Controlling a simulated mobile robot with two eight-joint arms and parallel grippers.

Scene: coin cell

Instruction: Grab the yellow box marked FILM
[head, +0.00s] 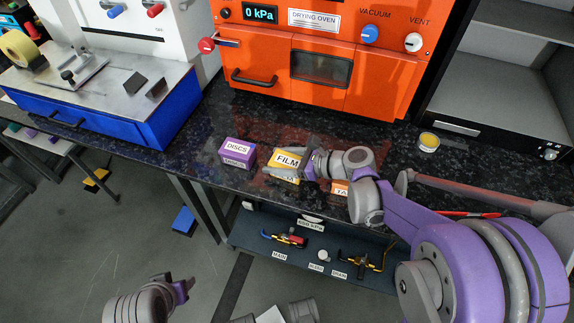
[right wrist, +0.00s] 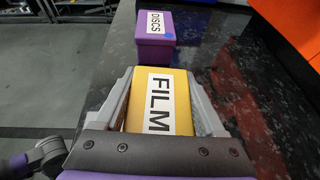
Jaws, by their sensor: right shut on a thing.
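The yellow box marked FILM (head: 284,165) sits at the front of the dark speckled counter in the head view. My right gripper (head: 296,160) is shut on it, reaching in from the right. In the right wrist view the yellow box (right wrist: 158,98) lies between the two grey fingers of the right gripper (right wrist: 163,95), one on each side. I cannot tell whether the box is lifted off the counter. My left gripper (head: 182,288) is low over the floor, away from the counter; its jaw opening is not clear.
A purple DISCS box (head: 238,152) stands just left of the yellow box. An orange box (head: 340,188) is partly hidden by my right arm. The orange drying oven (head: 290,75) stands behind. A small yellow-topped pot (head: 429,142) is at right. A lower shelf (head: 260,255) holds tools.

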